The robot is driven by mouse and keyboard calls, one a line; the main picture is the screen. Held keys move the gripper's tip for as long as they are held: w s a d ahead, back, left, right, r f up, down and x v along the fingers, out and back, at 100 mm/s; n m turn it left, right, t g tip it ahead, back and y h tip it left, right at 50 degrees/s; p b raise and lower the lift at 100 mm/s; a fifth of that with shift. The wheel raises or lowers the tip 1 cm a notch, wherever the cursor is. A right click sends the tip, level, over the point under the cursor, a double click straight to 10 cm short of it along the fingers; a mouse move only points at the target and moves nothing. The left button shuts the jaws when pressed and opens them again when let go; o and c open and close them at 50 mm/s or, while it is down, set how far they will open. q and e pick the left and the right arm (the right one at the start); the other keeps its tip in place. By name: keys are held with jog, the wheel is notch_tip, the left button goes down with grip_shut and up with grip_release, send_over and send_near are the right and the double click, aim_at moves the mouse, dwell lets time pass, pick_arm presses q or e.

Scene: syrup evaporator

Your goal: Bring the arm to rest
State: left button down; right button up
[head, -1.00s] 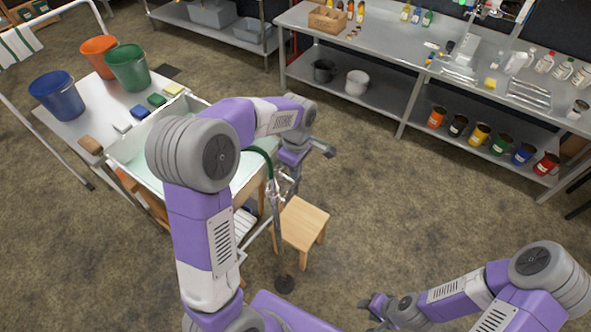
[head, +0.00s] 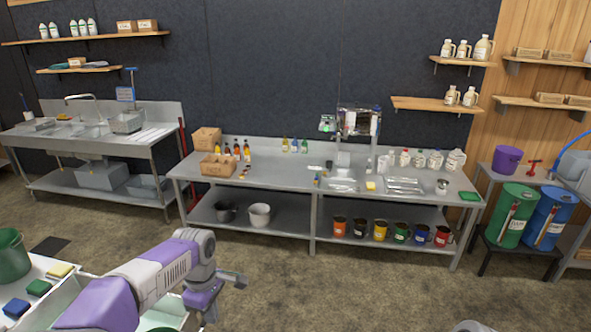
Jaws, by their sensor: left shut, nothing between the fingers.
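My left arm comes in at the bottom left, purple and white, reaching over the pale pan (head: 62,298) on the cart. My left gripper (head: 238,281) is shut and empty, held in the air to the right of the pan, with open floor behind it in the picture. It touches nothing that I can see. My right gripper is outside the view.
A long steel bench (head: 283,167) with bottles, jugs and tools stands along the dark wall. Coloured pots stand on its lower shelf (head: 285,222). A sink table (head: 85,145) is at left. Green (head: 510,215) and blue (head: 551,218) drums stand at right. Floor between is clear.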

pick_arm(q)
jog(key=s+d+f+m+h, duration=0.1)
jog(key=d+f+m, duration=0.15)
jog(key=f, duration=0.55)
jog(key=d+f+m+h, duration=0.1)
jog(key=d+f+m, duration=0.15)
jog(key=f, duration=0.55)
jog(key=s+d+f+m+h, duration=0.1)
jog(key=s+d+f+m, duration=0.3)
jog(key=s+f, duration=0.5)
jog(key=s+d+f+m+h, duration=0.1)
jog(key=s+d+f+m, duration=0.35)
jog(key=s+f, duration=0.45)
notch_tip(320, 180, down, 8)
jog(key=t+b, duration=0.1)
jog(key=b, duration=0.7)
jog(key=shift+w, duration=0.15)
